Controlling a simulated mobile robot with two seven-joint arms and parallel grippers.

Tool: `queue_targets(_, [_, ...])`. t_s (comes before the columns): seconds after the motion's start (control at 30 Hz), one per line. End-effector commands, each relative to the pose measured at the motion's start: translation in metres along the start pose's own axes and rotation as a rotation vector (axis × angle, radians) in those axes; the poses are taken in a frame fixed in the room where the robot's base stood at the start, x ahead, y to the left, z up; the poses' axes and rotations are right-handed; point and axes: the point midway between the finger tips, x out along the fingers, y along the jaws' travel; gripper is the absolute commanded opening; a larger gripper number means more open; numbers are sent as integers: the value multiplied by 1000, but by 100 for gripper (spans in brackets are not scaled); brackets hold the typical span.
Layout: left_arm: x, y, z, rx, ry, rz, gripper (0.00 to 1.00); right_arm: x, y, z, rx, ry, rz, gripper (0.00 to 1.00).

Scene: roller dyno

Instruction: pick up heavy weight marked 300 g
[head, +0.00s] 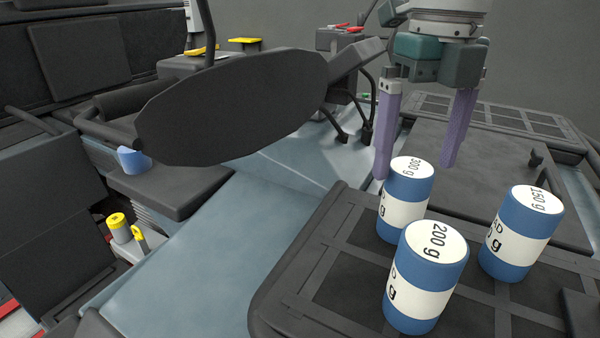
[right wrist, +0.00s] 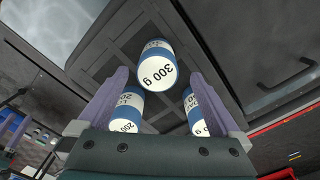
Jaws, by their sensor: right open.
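The weight marked 300 g (head: 404,208) is a blue cylinder with a white band and white top. It stands upright on a dark ribbed tray (head: 300,262) in the head view. My right gripper (head: 414,169) is open, with its purple fingers pointing down at the far side of this weight. In the right wrist view, the 300 g weight (right wrist: 156,66) shows between and just beyond the open fingertips (right wrist: 157,64). I cannot tell whether the fingers touch it. The 200 g weight (head: 426,285) stands nearer, and the 150 g weight (head: 520,240) stands to the right. My left gripper is not in view.
A large dark oval panel (head: 235,108) extends across the upper middle. A dark flat block (head: 170,188) lies at left, near yellow-topped items (head: 118,226). Another dark tray (head: 490,116) lies behind the gripper. The grey-blue surface (head: 215,270) left of the weights' tray is clear.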

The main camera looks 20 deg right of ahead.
Motion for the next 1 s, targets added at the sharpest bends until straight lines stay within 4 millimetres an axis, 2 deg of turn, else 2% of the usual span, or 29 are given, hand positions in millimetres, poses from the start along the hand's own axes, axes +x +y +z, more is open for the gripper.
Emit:
queue_targets(0.1, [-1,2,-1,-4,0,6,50,17,1,-1,1,3,0,100])
queue_targets(0.27, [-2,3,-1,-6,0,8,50,31,2,0,1,2,0,100])
queue_targets(0.57, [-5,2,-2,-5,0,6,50,74,7,1,1,1,0,100])
queue_targets(0.87, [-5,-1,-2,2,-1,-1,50,78,6,1,1,-2,0,99])
queue_targets(1.0, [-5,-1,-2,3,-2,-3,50,78,6,1,1,-2,0,83])
